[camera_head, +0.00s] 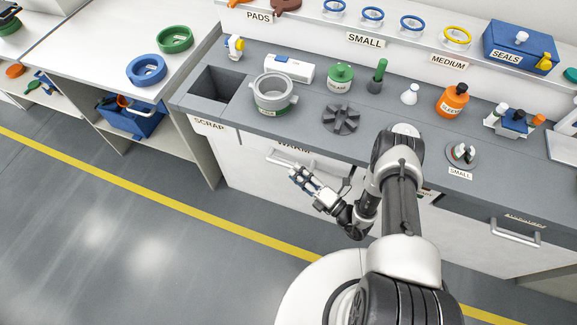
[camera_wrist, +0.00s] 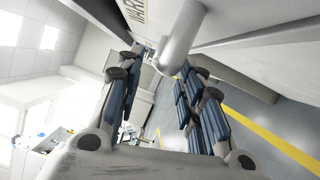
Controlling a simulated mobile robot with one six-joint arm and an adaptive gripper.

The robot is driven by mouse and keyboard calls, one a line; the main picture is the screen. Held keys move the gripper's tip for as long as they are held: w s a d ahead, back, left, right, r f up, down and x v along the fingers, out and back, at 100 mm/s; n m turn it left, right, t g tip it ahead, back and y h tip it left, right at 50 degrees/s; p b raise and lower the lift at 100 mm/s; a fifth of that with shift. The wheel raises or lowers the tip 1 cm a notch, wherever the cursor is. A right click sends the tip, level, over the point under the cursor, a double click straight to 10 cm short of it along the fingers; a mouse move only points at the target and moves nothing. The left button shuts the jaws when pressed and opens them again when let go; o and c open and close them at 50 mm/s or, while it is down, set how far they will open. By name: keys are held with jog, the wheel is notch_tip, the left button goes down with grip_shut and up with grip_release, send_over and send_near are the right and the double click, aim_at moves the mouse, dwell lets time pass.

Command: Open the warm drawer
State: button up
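The warm drawer (camera_head: 258,168) is a white front under the grey worktop, with the label WARM above its bar handle (camera_head: 287,159). My arm covers its right part. My gripper (camera_head: 298,174) is just in front of and below this handle. In the wrist view, the WARM label (camera_wrist: 137,10) is at the top and the light grey handle (camera_wrist: 182,38) shows large and close. The fingers of my gripper (camera_wrist: 163,62) are apart, one on each side of the handle's near end. I cannot tell whether they touch it. The drawer looks shut.
The worktop above holds a grey pot (camera_head: 272,95), a dark finned part (camera_head: 340,119) and an orange bottle (camera_head: 452,101). A scrap opening (camera_head: 217,83) is at its left. Another drawer handle (camera_head: 515,234) is at the right. The floor in front is clear.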

aim_at(289, 165)
jog(key=x, duration=0.4)
jog(key=shift+w+a+b, duration=0.25)
jog(key=shift+a+b, duration=0.05)
grip_shut()
dwell(0.6)
